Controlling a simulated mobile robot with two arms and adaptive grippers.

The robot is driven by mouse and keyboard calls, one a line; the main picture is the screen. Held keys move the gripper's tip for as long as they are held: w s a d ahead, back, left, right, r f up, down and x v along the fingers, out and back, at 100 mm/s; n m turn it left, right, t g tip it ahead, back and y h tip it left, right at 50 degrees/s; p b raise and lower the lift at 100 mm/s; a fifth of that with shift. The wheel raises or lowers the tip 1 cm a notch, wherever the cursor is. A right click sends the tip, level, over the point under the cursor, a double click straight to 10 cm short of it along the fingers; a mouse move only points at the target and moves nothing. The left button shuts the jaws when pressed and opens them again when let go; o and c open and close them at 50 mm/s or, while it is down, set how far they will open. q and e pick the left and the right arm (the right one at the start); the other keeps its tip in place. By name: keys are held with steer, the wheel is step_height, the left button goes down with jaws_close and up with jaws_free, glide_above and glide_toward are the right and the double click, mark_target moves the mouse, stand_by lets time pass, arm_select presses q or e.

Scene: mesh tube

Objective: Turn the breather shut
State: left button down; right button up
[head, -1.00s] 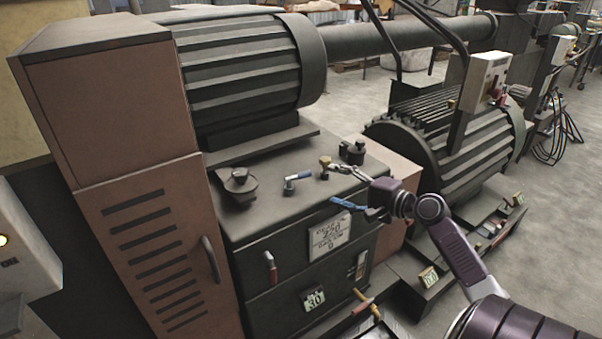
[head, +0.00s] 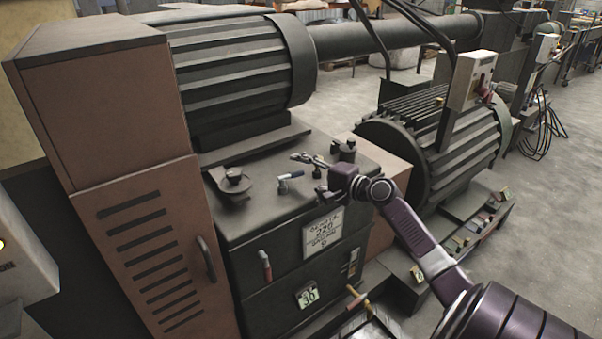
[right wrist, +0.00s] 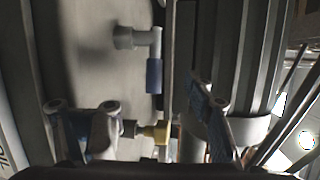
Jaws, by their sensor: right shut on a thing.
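The breather, a small brass-yellow fitting on a grey stem (right wrist: 155,132), sits between the two fingers of my right gripper in the right wrist view. My right gripper (head: 310,160) reaches over the top of the dark tank (head: 262,215) from the right and is shut on the breather. In the head view the fingers and wrist hide the breather. A valve with a blue lever (head: 290,177) stands just left of the gripper, apart from it; the lever also shows in the right wrist view (right wrist: 154,76). My left gripper is not in view.
A dark capped fitting (head: 234,181) stands at the tank's left and another (head: 343,150) close behind the gripper. A ribbed motor (head: 240,65) rises behind. A red handle (head: 266,265) and a label plate (head: 322,233) are on the front. Another ribbed motor (head: 440,140) stands right.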

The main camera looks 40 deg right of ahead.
steer(key=shift+s+a, duration=0.1)
steer(key=shift+a, duration=0.05)
steer(key=c, duration=0.8)
steer(key=shift+s+r, duration=0.1)
steer(key=shift+s, duration=0.05)
jaws_close()
steer(key=shift+r, duration=0.1)
steer(key=shift+o, duration=1.1)
jaws_free()
steer(key=shift+r, duration=0.1)
steer(key=o, duration=0.4)
steer(key=shift+w+f, duration=0.2)
steer(key=shift+w, duration=0.05)
steer(key=shift+c, duration=0.2)
steer(key=shift+a+f, duration=0.1)
steer(key=shift+f, duration=0.05)
steer(key=shift+s+f, duration=0.15)
steer(key=shift+s, duration=0.1)
